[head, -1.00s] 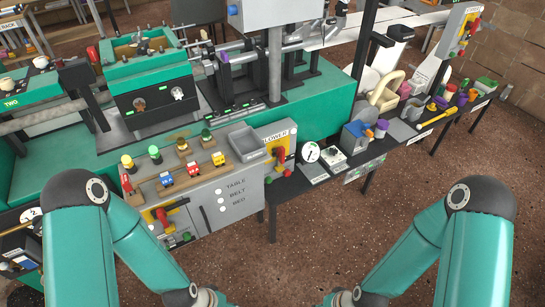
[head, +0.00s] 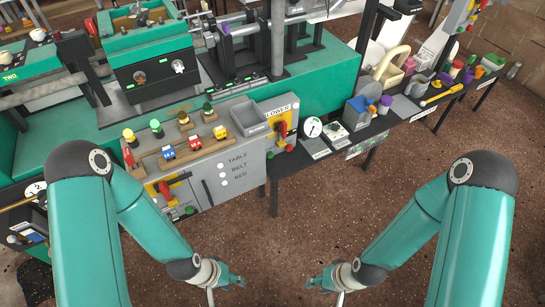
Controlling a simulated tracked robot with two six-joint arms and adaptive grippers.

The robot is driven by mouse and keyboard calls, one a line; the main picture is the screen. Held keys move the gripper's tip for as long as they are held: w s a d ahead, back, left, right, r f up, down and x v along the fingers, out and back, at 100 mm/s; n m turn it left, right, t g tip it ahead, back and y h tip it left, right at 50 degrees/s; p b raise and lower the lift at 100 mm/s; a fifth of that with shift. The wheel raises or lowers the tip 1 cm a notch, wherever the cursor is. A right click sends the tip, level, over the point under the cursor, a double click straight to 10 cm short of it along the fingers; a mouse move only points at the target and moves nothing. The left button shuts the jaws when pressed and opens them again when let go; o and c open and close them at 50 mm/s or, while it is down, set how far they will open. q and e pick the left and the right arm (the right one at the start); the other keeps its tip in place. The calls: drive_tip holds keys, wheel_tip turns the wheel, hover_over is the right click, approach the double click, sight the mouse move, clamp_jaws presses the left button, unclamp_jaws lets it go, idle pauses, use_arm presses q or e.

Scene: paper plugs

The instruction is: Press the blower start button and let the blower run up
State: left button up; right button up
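The blower panel (head: 280,108) is a grey and yellow box at the right end of the control bench, its label partly covered so that "LOWER" reads. A red handle (head: 281,129) is on its front. Below are a small green button (head: 271,155) and a red button (head: 289,147). My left gripper (head: 229,281) is low in the picture, below and apart from the panel. My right gripper (head: 320,283) is to its right, also low and touching nothing. Both are small and seen from above, so their finger opening cannot be made out.
The control bench (head: 215,185) carries coloured knobs, an open grey tray (head: 250,117) and TABLE, BELT and BED labels. A narrow black side table (head: 345,150) with a gauge (head: 312,127) and several containers runs right. The brown floor (head: 300,220) before the bench is clear.

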use_arm(q)
clamp_jaws()
idle(1.4)
